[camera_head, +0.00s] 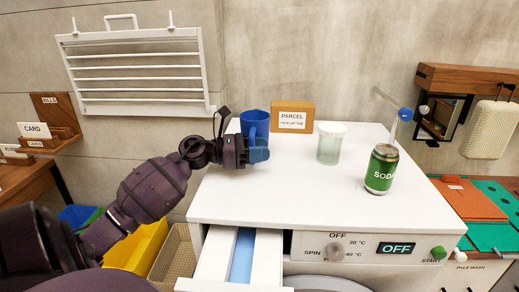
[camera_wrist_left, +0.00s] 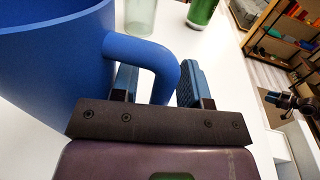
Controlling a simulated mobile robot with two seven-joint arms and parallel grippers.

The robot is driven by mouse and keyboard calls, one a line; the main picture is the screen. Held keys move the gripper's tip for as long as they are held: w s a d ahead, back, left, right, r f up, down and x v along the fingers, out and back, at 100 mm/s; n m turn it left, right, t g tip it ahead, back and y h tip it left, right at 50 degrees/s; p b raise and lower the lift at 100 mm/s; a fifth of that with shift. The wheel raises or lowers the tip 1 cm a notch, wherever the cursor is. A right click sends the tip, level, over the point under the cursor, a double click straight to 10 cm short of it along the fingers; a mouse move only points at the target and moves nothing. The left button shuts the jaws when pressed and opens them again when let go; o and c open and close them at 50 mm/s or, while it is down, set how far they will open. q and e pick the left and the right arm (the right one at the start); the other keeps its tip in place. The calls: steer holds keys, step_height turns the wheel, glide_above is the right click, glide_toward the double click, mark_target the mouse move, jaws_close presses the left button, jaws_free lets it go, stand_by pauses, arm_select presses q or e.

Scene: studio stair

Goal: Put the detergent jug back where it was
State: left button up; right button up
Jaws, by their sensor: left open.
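The detergent jug appears to be the blue vessel (camera_head: 254,121) with a side handle. It stands upright at the back left of the white machine top. In the left wrist view the jug (camera_wrist_left: 50,60) fills the left side, and its handle curves out to the right. My left gripper (camera_head: 259,154) is open at the handle. In the wrist view its fingers (camera_wrist_left: 158,84) sit on either side of the handle's lower part, with a gap on the right-hand finger's side. A small dark jointed part at the right edge there may be my right arm; its jaws are unclear.
The white machine top (camera_head: 290,195) also bears a parcel sign (camera_head: 292,117), a lidded clear jar (camera_head: 330,145) and a green soda can (camera_head: 381,169). A drawer (camera_head: 213,262) stands open at the front left. Yellow (camera_head: 140,249) and beige (camera_head: 176,253) bins stand left of the machine.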

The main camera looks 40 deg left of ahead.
arm_select(q)
steer(key=shift+r, duration=0.15)
steer(key=b+v, duration=0.1)
steer(key=v, duration=0.9)
steer(key=shift+s+a+b, duration=0.25)
steer(key=shift+s+b, duration=0.05)
steer(key=shift+s+a, duration=0.3)
steer(key=shift+s, duration=0.15)
steer(key=shift+s+a, duration=0.1)
